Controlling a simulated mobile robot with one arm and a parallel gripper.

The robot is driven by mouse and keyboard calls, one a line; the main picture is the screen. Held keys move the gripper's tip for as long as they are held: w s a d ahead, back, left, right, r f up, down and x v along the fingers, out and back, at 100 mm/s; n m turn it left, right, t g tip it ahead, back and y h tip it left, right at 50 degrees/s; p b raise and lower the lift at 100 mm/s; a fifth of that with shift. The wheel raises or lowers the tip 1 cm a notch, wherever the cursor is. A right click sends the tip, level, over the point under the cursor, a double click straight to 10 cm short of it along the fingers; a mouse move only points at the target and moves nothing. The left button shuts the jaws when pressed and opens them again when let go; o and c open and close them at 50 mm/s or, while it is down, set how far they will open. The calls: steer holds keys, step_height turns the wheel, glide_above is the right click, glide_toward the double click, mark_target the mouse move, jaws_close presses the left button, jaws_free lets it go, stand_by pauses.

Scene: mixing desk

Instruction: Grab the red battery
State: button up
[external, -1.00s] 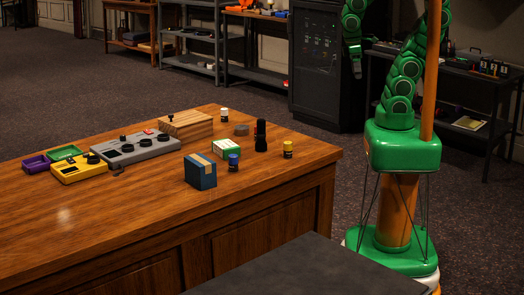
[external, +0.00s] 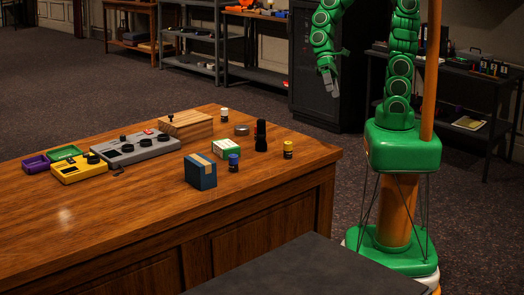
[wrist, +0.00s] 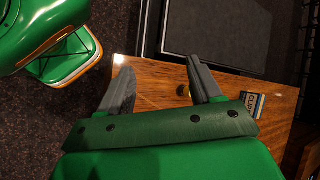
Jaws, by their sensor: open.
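I cannot make out a red battery in either view. My gripper (external: 328,86) is open and empty, in the air beyond the desk's right end.
A black upright torch-like object (external: 260,136), a green-white box (external: 226,149) and a blue box (external: 200,172) stand near the cylinders. A yellow device (external: 78,170), grey device (external: 135,149) and wooden box (external: 186,125) sit farther left. The desk's front middle is clear.

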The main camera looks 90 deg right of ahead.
steer(key=w+f+m+t+y, duration=0.25)
steer(key=w+m, duration=0.25)
steer(key=w, duration=0.3)
steer(key=w+f+m+t+y, duration=0.25)
steer(key=w+m, duration=0.25)
steer(key=w, duration=0.3)
steer(key=w+d+f+m+t, duration=0.1)
steer(key=w+d+f+m, duration=0.1)
steer(key=d+f+m, duration=0.1)
steer(key=w+d+f+m+t+h, duration=0.1)
steer(key=w+d+f+m+t, duration=0.1)
steer(key=w+d+f+m, duration=0.1)
steer(key=w+d+f+m+t, duration=0.2)
steer(key=w+d+f+m, duration=0.1)
steer(key=f+m, duration=0.2)
steer(key=shift+w+d+f+h, duration=0.15)
steer(key=shift+f+h, duration=0.15)
steer(key=shift+f, duration=0.35)
steer(key=shift+x, duration=3.85)
steer(key=shift+r, duration=0.1)
steer(key=c, duration=1.1)
